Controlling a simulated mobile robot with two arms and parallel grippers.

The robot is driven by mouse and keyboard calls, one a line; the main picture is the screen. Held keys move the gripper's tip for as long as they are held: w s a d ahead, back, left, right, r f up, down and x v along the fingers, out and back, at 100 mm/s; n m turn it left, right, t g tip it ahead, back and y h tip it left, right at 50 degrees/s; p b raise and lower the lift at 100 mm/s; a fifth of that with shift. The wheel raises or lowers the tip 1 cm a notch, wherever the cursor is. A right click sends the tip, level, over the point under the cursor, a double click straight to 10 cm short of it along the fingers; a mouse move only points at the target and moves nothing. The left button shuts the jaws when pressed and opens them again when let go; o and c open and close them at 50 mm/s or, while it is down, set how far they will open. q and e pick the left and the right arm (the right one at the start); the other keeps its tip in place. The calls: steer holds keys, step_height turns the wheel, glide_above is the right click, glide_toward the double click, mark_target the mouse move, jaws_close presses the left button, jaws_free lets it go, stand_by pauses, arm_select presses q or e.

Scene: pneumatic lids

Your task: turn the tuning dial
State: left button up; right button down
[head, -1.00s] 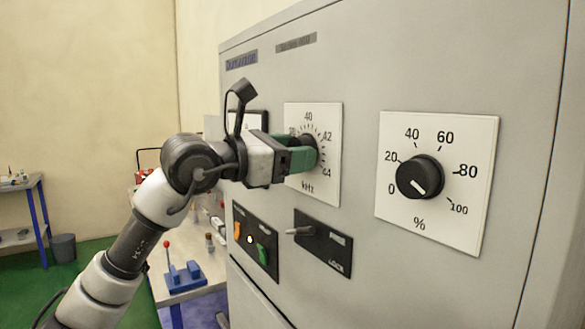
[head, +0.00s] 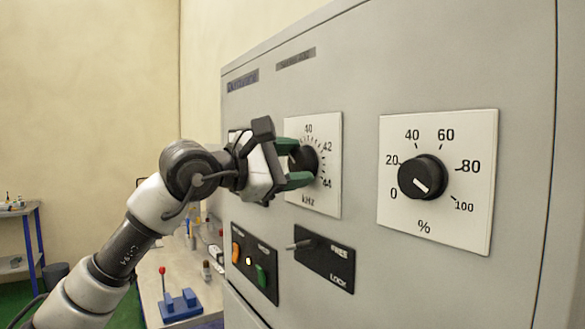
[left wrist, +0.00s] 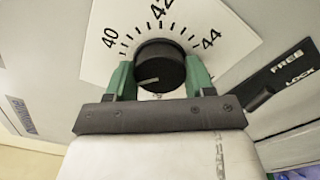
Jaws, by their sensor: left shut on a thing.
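The tuning dial (head: 304,160) is a black round knob on a white kHz plate (head: 326,199) marked 40, 42 and 44, on the grey cabinet's front. My left gripper (head: 297,165) is at the dial, its green fingers on opposite sides of it, shut on it. In the left wrist view the dial (left wrist: 160,68) sits between the two green fingers (left wrist: 160,80), with its pale pointer line toward the lower left of that picture. Part of the dial is hidden behind the gripper in the head view. My right gripper is not in view.
A second black knob (head: 422,177) on a % plate is to the right. Below the dial is a FREE/LOCK lever (head: 303,245); its tip points left. A switch panel (head: 255,262) with orange and green switches is lower left. A workbench (head: 205,275) stands behind my arm.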

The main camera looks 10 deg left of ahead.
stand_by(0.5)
arm_select(q)
steer(key=o, duration=0.9)
steer(key=shift+s+a+f+b, duration=0.1)
steer(key=shift+s+a+b, duration=0.15)
steer(key=shift+b, duration=0.05)
steer(key=b+v, duration=0.3)
steer(key=v, duration=0.7)
steer(key=shift+b, duration=0.35)
